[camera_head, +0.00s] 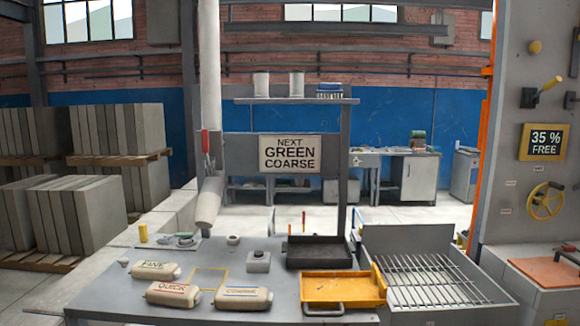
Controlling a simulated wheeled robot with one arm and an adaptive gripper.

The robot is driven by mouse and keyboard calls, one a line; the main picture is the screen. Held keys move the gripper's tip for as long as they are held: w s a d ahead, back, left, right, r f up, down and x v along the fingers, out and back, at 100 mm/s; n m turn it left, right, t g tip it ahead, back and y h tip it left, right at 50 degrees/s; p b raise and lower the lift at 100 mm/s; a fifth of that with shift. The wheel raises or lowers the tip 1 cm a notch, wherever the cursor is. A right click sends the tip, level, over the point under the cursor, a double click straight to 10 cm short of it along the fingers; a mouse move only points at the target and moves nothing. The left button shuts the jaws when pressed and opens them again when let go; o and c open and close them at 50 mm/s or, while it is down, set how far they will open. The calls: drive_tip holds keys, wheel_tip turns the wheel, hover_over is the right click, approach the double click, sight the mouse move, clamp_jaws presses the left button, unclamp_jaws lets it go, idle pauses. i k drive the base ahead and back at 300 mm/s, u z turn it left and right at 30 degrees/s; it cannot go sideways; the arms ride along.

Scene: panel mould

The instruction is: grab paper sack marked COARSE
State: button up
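The paper sack marked COARSE (243,299) lies flat near the front edge of the grey bench, with a blue stripe above its lettering. A sack marked QUICK (172,294) with a red stripe lies to its left. A sack marked FINE (155,271) with a green stripe lies behind the QUICK sack. The three sacks are beige and closely spaced. My gripper is not in view, and nothing visible touches the COARSE sack.
An orange tray (342,289) stands right of the COARSE sack, with a black tray (319,252) behind. A metal grate box (430,280) stands at right.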

sight(227, 298)
drive_tip(key=u, duration=0.2)
drive_tip(key=k, duration=0.2)
drive_tip(key=u, duration=0.95)
drive_tip(key=k, duration=1.1)
drive_tip(key=u, duration=1.25)
drive_tip(key=i, duration=2.3)
drive_tip(key=z, duration=1.55)
drive_tip(key=i, duration=0.8)
drive_tip(key=z, duration=0.85)
